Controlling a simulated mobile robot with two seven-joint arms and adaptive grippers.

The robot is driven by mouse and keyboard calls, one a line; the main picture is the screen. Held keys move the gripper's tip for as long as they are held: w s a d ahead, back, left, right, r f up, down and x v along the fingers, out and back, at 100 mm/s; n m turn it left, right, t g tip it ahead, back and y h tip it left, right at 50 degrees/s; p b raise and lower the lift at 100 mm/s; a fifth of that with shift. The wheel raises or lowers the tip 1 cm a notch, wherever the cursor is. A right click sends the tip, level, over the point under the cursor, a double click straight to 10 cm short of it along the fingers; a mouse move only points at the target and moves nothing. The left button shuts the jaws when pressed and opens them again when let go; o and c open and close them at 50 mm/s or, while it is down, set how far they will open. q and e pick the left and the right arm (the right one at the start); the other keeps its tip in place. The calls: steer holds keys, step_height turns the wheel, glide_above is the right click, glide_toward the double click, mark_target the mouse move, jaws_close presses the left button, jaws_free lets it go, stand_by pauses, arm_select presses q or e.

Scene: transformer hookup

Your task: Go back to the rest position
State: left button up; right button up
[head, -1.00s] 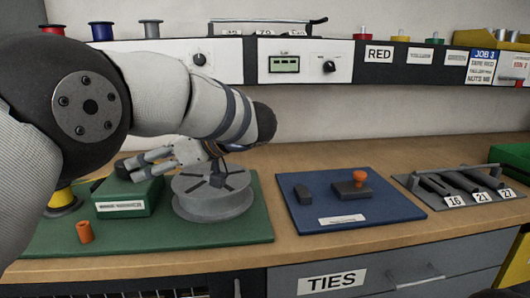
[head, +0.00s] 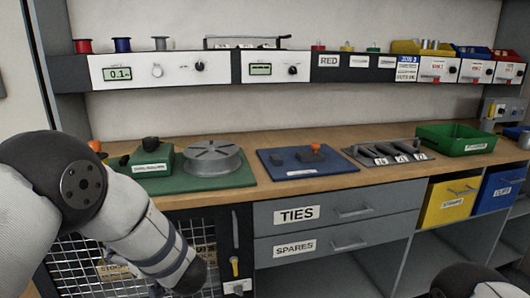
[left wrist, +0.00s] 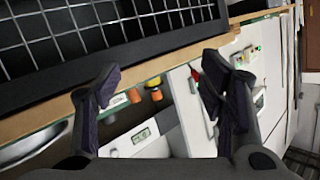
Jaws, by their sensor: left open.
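My left arm (head: 130,220) comes in from the left and slants down in front of the bench in the head view. Its gripper end is not clear there. In the left wrist view my left gripper (left wrist: 157,85) shows two dark fingers spread apart with nothing held between them. The bench with its wire-mesh front shows behind them at an angle. Part of my right arm (head: 470,284) shows at the bottom right of the head view. Its gripper is out of the picture.
The bench holds a green mat (head: 225,182) with a grey round turntable (head: 212,158), a blue mat (head: 335,172), a tool rack (head: 405,155) and a green tray (head: 470,148). Drawers marked TIES (head: 385,203) and SPARES (head: 375,238) and a mesh cage (head: 75,270) are below.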

arm_select(q)
steer(key=s+d+f+m+g+h+p, duration=0.3)
steer(key=s+f+m+h, duration=0.4)
steer(key=s+f, duration=1.5)
steer(key=s+d+g+h, duration=0.1)
steer(key=s+g, duration=0.2)
steer(key=s, duration=0.7)
steer(key=s+d+r+g+h, duration=0.1)
steer(key=s+d+g+h, duration=0.1)
steer(key=s, duration=0.7)
steer(key=s+d+r+g+h, duration=0.1)
steer(key=s+g+h, duration=0.1)
steer(key=s, duration=0.8)
steer(key=shift+s+d+g, duration=0.35)
steer(key=shift+g, duration=0.45)
arm_select(e)
steer(key=shift+t, duration=0.7)
steer(key=w+r, duration=0.2)
steer(key=r, duration=0.1)
steer(key=shift+w+r, duration=0.3)
steer(key=shift+w, duration=0.1)
arm_select(q)
steer(key=shift+w+r, duration=0.1)
steer(key=shift+a, duration=0.1)
